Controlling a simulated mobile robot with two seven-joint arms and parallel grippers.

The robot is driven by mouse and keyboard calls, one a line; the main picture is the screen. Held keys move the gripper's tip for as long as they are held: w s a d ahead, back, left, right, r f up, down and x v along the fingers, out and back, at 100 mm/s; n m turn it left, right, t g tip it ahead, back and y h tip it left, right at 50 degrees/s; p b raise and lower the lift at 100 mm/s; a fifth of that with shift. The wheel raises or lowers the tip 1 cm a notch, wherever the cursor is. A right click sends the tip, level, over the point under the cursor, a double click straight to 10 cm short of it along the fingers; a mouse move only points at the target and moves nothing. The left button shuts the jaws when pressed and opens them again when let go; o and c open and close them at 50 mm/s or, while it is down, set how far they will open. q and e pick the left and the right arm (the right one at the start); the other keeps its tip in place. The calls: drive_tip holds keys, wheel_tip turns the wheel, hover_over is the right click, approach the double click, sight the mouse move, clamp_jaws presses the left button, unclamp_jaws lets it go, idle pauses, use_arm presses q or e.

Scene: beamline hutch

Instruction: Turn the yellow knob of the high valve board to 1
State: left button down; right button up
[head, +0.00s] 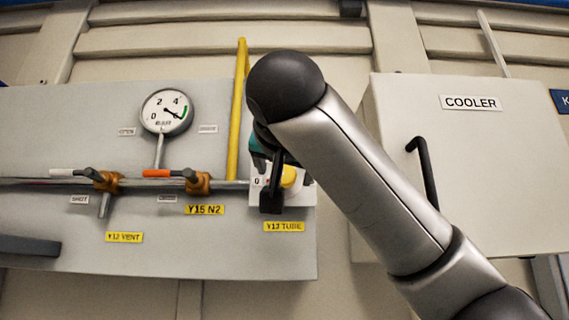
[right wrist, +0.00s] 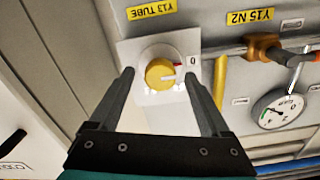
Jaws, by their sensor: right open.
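The yellow knob (head: 289,177) sits on a white plate at the right end of the grey valve board (head: 60,130), above the label Y13 TUBE. In the right wrist view, upside down, the knob (right wrist: 159,73) shows whole, with a red mark on its side towards the printed 0. I cannot see a 1. My right gripper (right wrist: 158,75) is open, its two dark fingertips on either side of the knob with visible gaps. In the head view my right gripper (head: 271,190) covers part of the plate and the knob's left side. My left gripper is not in view.
A yellow upright pipe (head: 240,110) stands just left of my right wrist. Two valves with a white (head: 70,173) and an orange handle (head: 160,173) and a round gauge (head: 167,111) are further left. The cooler box (head: 470,160) with a black handle is at the right.

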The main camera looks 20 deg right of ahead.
drive_tip(key=shift+w+d, duration=0.15)
drive_tip(key=shift+w, duration=0.35)
clamp_jaws()
idle(0.4)
